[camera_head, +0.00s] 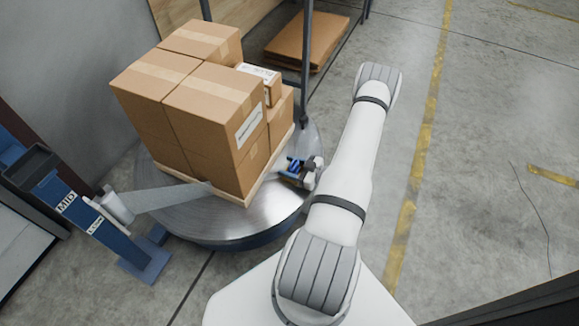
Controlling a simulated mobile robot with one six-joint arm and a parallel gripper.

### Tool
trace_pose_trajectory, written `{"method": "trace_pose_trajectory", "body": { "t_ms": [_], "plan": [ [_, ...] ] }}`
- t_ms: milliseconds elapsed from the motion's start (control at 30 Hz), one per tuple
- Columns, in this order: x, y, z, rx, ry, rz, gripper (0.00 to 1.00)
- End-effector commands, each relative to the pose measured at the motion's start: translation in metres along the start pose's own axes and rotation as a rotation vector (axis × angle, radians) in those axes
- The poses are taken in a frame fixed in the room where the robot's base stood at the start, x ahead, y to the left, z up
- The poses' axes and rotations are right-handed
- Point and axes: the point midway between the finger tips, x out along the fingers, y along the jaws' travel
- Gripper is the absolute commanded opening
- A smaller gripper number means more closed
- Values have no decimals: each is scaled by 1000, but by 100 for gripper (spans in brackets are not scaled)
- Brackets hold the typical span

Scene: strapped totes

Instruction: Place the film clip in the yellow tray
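My gripper (296,170) is at the end of my white arm, just right of the loaded pallet's edge and above the steel turntable. A small blue part (293,166) shows at its fingers. I cannot tell whether this is the film clip or part of the gripper, nor whether the fingers are open or shut. No yellow tray shows in this view.
Stacked cartons (205,100) stand on a pallet (262,186) on the round turntable (235,222). A grey film strip (165,197) runs from the blue post (85,218) to the stack. Flat cardboard (306,40) lies behind. Floor on the right is clear.

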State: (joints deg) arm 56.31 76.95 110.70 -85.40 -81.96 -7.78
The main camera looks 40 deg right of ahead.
Motion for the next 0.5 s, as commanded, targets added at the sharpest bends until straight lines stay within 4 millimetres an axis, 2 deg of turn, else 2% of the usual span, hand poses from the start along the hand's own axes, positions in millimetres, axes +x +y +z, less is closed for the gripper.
{"method": "trace_pose_trajectory", "body": {
  "t_ms": [100,400,500],
  "plan": [
    [0,-1,0,1,-1,-2,61],
    [0,-1,-4,1,0,-2,61],
    [-11,0,-5,1,0,1,61]
  ]
}}
